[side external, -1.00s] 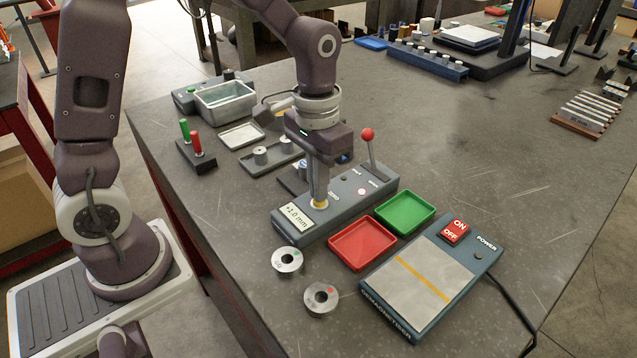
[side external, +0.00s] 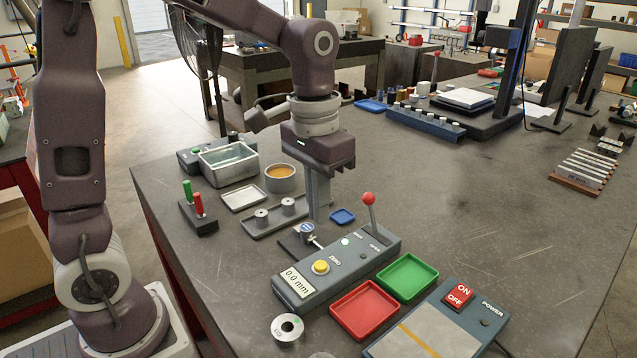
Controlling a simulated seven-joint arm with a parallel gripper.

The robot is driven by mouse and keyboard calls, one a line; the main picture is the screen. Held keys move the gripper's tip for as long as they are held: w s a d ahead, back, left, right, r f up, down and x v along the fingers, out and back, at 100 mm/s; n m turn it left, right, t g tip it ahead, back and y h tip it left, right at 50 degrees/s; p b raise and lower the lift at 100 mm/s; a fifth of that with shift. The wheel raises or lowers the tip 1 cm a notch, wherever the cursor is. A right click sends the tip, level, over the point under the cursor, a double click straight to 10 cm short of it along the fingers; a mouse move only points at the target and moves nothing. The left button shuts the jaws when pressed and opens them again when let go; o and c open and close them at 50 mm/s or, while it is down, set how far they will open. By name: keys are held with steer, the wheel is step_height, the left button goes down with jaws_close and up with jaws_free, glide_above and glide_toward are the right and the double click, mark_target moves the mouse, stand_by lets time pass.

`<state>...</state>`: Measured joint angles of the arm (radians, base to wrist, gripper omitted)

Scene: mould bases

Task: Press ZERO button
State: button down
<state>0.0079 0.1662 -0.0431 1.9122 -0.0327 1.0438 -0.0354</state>
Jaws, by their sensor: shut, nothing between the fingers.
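The yellow ZERO button (side external: 320,267) is on top of the blue-grey gauge box (side external: 365,262), beside its display (side external: 297,283). The display reads 0.0 mm. My gripper (side external: 319,212) is shut and empty. It points down behind the box in the picture, apart from the button, with the button uncovered. Its exact height and the exact place of its fingertips are hard to tell near the small dial gauge (side external: 306,230).
A red-knobbed lever (side external: 369,205) stands up from the box. Red (side external: 365,308) and green (side external: 407,275) trays lie to its right.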

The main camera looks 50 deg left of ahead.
step_height(320, 180, up, 4)
steer(key=shift+r, duration=0.2)
stand_by(0.5)
steer(key=s+a+t, duration=0.2)
steer(key=s+t, duration=0.3)
steer(key=s, duration=1.1)
steer(key=shift+s+a+f, duration=0.15)
steer(key=shift+s, duration=0.05)
